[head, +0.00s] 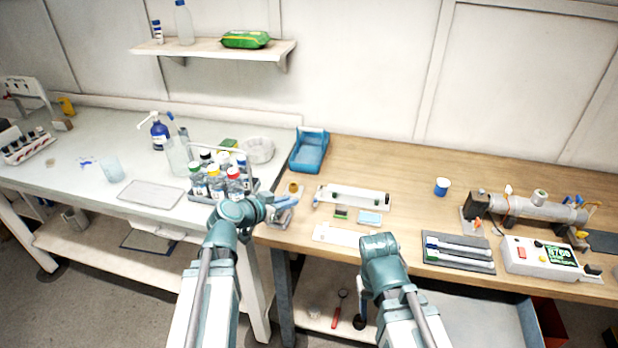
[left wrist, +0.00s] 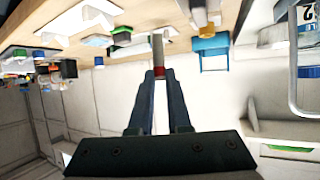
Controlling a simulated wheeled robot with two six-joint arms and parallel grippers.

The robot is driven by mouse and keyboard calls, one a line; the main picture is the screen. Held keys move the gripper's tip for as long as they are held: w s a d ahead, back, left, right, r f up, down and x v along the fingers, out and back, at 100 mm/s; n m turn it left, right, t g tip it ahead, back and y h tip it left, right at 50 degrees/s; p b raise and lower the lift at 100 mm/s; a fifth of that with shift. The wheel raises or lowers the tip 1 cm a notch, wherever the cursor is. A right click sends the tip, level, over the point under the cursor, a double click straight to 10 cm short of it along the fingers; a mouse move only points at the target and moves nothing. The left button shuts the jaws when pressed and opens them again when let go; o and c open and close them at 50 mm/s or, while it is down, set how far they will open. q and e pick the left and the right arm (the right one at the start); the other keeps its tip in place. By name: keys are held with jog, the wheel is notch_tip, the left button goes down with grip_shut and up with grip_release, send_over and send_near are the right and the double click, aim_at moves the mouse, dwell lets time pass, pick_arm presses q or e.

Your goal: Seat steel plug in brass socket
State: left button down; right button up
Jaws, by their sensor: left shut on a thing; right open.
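My left gripper (head: 272,202) reaches over the left end of the wooden bench. In the left wrist view its two fingers (left wrist: 160,75) are shut on the steel plug (left wrist: 158,46), a grey cylinder with a red band close to the fingertips. The plug sticks out beyond the fingertips. A brass-coloured piece (head: 293,187), likely the brass socket, stands just beyond the left gripper. A brass piece also shows in the left wrist view (left wrist: 207,31), to the right of the plug and apart from it. My right gripper (head: 361,312) is open, low at the bench's front edge.
A blue tray (head: 310,153) stands behind the brass piece. A bottle rack (head: 197,196) is close on the left. A white fixture (head: 352,200) and small blocks lie to the right. A reactor tube (head: 535,208), controller (head: 540,256) and dark tray (head: 458,250) are further right.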

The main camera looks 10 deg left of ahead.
pick_arm(q)
jog(key=b, duration=0.2)
send_over(290, 193)
jog(key=s, duration=0.1)
jog(key=shift+f, duration=0.65)
jog(key=f+b, duration=0.1)
jog(key=f, duration=0.1)
jog(key=f+b, duration=0.1)
jog(key=b, duration=0.1)
jog(key=shift+w+f, duration=0.35)
jog(key=shift+w, duration=0.05)
jog(key=shift+f, duration=0.1)
jog(key=c, duration=0.9)
grip_release()
jog(key=shift+o, duration=0.2)
jog(key=shift+r, duration=0.25)
jog(key=p+v, duration=0.5)
jog(key=v, duration=0.7)
